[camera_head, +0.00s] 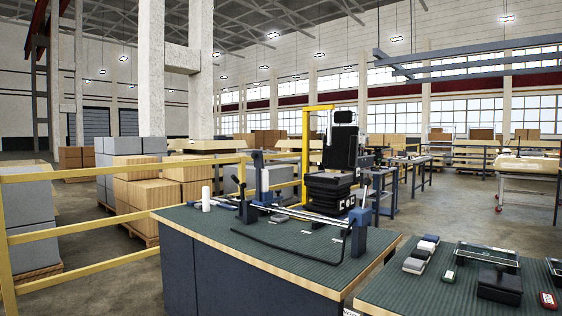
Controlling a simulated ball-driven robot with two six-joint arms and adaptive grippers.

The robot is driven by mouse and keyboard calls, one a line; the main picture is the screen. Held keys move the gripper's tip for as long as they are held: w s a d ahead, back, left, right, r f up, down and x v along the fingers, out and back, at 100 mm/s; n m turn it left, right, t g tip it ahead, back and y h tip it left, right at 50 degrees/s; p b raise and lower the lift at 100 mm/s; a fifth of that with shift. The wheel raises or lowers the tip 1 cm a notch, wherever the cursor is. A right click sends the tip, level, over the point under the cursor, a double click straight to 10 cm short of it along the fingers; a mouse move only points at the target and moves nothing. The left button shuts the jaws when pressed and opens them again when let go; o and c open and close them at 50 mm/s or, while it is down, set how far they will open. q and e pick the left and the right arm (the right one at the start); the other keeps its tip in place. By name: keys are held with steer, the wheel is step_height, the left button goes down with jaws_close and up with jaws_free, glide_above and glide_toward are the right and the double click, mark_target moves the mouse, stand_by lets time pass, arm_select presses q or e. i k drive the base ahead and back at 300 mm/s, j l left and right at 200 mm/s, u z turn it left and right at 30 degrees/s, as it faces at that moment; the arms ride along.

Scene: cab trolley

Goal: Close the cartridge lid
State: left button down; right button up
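I cannot pick out a cartridge or its lid with certainty in the head view. A dark box-like item (499,288) sits near the front of the right bench, but its details are too small to tell whether it has a lid. A flat dark frame-like item (487,256) lies behind it. Neither of my grippers shows in the head view.
The left green-topped bench (290,262) carries a bent black bar, blue clamp-like fixtures and a white cylinder (206,199). The right bench (400,288) holds several small blocks (420,255) and a red item (549,301). A yellow railing (90,258) runs at left. A black seat (335,180) stands behind.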

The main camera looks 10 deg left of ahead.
mark_target(258, 156)
steer(key=i+j+z, duration=0.85)
